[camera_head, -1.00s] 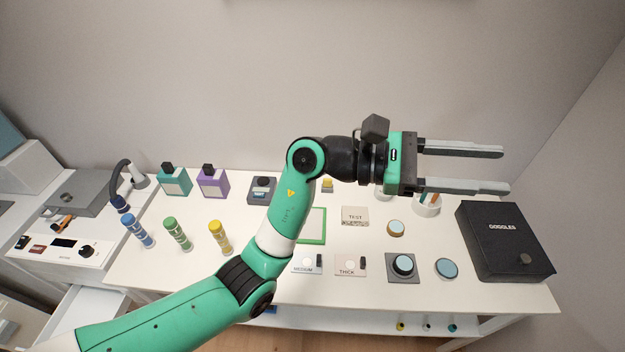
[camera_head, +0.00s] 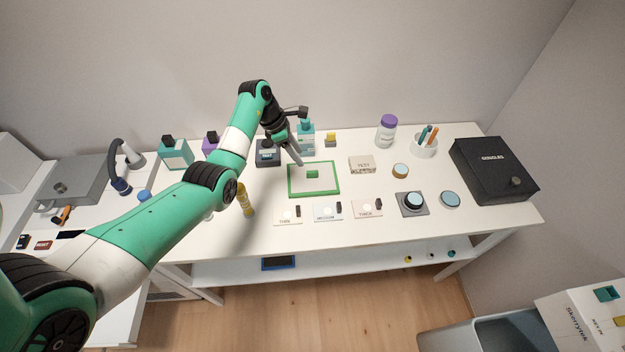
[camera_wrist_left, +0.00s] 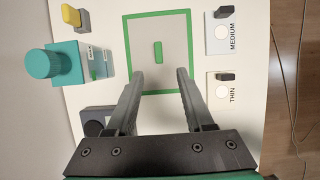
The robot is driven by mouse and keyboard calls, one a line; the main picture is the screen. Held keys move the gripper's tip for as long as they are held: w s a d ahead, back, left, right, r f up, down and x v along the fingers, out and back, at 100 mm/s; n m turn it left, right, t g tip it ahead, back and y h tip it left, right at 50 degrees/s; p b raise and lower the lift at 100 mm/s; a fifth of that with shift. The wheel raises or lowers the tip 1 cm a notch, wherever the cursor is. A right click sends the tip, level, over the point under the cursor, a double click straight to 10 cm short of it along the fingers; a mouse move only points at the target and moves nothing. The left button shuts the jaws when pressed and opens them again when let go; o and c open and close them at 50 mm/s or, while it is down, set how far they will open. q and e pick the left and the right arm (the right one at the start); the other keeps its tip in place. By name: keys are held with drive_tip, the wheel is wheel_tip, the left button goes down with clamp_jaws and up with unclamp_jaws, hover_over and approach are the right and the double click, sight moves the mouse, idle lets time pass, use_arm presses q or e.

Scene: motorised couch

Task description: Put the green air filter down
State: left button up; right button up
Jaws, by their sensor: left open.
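A small green block (camera_head: 312,174), which I take to be the green air filter, lies inside a green square outline (camera_head: 291,193) on the white table. It also shows in the left wrist view (camera_wrist_left: 158,52), lying flat near the middle of the outline. My left gripper (camera_head: 297,161) points down by the outline's back left corner. In the left wrist view the left gripper (camera_wrist_left: 160,76) is open with nothing between its fingers, and the block is just beyond the tips. My right gripper is not in view.
Thin, medium and thick cards (camera_head: 328,212) lie in front of the outline. A teal bottle (camera_head: 306,140) and a dark box (camera_head: 268,156) stand close behind and left. A test block (camera_head: 362,165) is to the right. A yellow cylinder (camera_head: 245,199) stands left.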

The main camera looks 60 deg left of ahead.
sight(312, 171)
use_arm(q)
drive_tip(key=b+x, duration=0.1)
drive_tip(key=x, duration=0.3)
drive_tip(key=shift+w+d+f, duration=0.1)
drive_tip(key=b+x, duration=0.4)
drive_tip(key=x, duration=0.1)
drive_tip(key=shift+w, duration=0.2)
clamp_jaws()
idle(1.0)
